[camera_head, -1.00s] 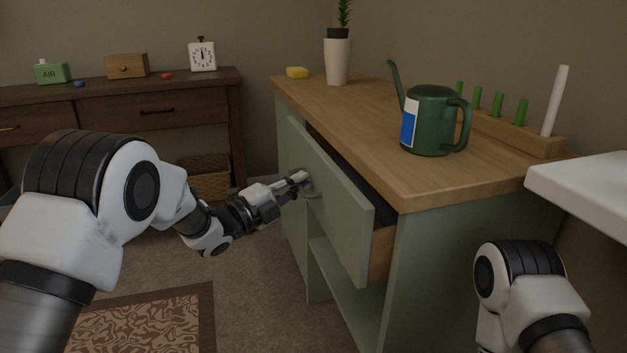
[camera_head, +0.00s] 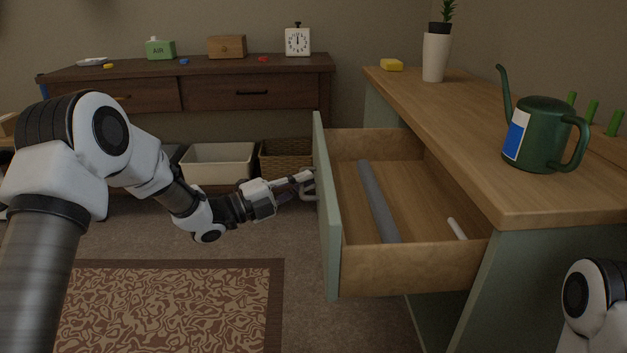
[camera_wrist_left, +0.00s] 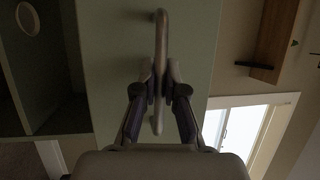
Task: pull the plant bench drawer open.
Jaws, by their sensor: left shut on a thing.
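The plant bench (camera_head: 480,165) has a wooden top and green sides. Its drawer (camera_head: 365,272) stands well out from the bench, with the green front at the left. A grey rod (camera_head: 377,200) and a short white stick (camera_head: 456,228) lie inside. My left gripper (camera_head: 306,186) is shut on the drawer handle at the outer side of the front. In the left wrist view the handle (camera_wrist_left: 160,45) runs between the two fingers (camera_wrist_left: 160,93). My right gripper is out of frame; only part of that arm shows at lower right.
A green watering can (camera_head: 540,137), a potted plant (camera_head: 435,57) and a yellow sponge (camera_head: 391,65) stand on the bench top. A dark console table (camera_head: 200,92) with baskets below is at the back. Patterned rug (camera_head: 165,310) and open floor lie left of the drawer.

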